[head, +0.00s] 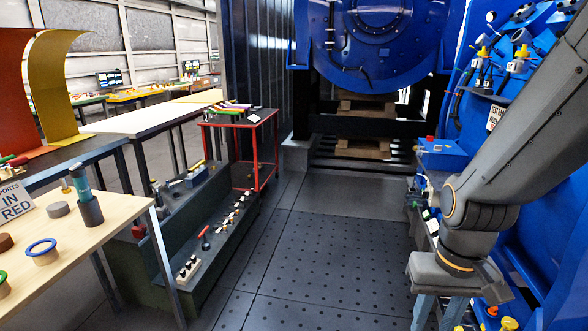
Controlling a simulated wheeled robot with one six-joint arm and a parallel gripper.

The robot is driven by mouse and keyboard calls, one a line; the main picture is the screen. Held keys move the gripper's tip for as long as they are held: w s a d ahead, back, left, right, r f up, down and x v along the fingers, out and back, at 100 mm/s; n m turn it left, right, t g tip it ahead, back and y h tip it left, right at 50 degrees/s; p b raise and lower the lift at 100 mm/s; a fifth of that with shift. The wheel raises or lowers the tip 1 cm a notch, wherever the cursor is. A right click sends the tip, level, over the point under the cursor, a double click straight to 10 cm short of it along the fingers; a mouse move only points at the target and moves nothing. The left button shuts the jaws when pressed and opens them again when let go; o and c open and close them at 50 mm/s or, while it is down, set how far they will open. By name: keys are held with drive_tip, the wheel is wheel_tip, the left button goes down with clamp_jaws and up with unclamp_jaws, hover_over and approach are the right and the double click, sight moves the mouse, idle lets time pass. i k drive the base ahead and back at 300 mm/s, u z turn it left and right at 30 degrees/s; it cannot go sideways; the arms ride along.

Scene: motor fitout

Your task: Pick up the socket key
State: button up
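No tool in the head view can be identified for certain as the socket key. A red T-shaped handle (205,238) lies on the dark green stepped bench among small parts and may be it. A teal-handled tool (80,180) stands upright in a dark holder on the light wooden table at left. My gripper (438,314) points down at lower right, far from both. Its two fingers are apart, with nothing seen between them. The fingertips reach the bottom edge of the picture.
The wooden table (110,222) carries rings and knobs. The stepped bench (230,262) stands beside it, with a red cart (238,122) behind. The dark perforated floor (330,260) is clear in the middle. A blue machine wall (560,225) with fittings stands close to my arm.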

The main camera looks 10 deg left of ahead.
sight(206, 245)
drive_tip(key=u, duration=0.3)
drive_tip(key=i, duration=1.8)
drive_tip(key=u, duration=0.6)
drive_tip(key=i, duration=1.85)
drive_tip(key=u, duration=0.3)
